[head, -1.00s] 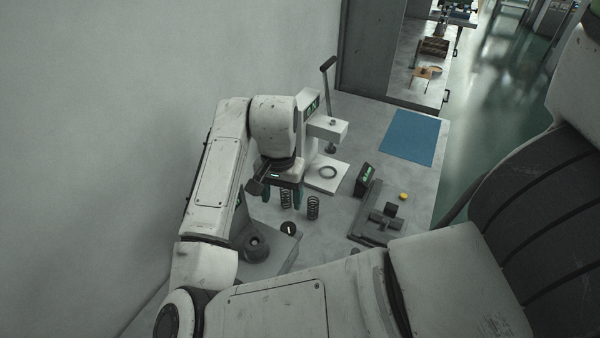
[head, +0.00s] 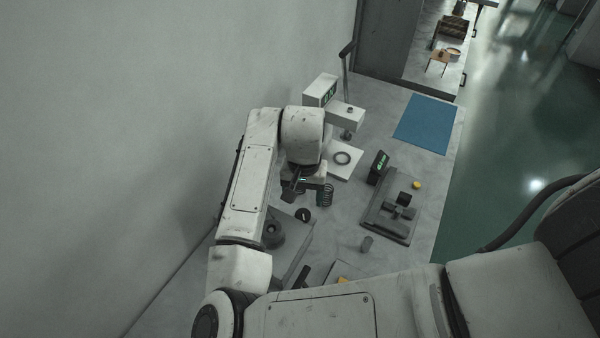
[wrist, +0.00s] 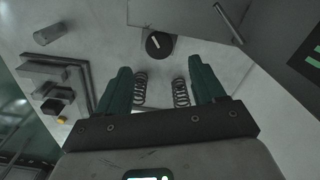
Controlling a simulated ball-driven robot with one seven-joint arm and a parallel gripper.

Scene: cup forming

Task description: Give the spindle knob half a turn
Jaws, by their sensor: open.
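The spindle knob (head: 302,214), a small black disc with a white mark, sits on the front face of a low grey machine (head: 292,240) at the arm's near side. In the wrist view the knob (wrist: 158,43) is ahead of the fingers, near the top centre, with its white mark tilted. My gripper (wrist: 160,76) is open and empty, its two dark teal fingers apart and not touching the knob. In the head view the arm's end hides most of the gripper (head: 308,188).
Two coil springs (wrist: 140,90) (wrist: 181,92) show between the fingers; the head view shows one spring (head: 325,195). A white press (head: 342,160), a dark fixture (head: 393,212) with a yellow button (head: 417,185), a grey cylinder (head: 366,244) and a blue mat (head: 427,123) share the table.

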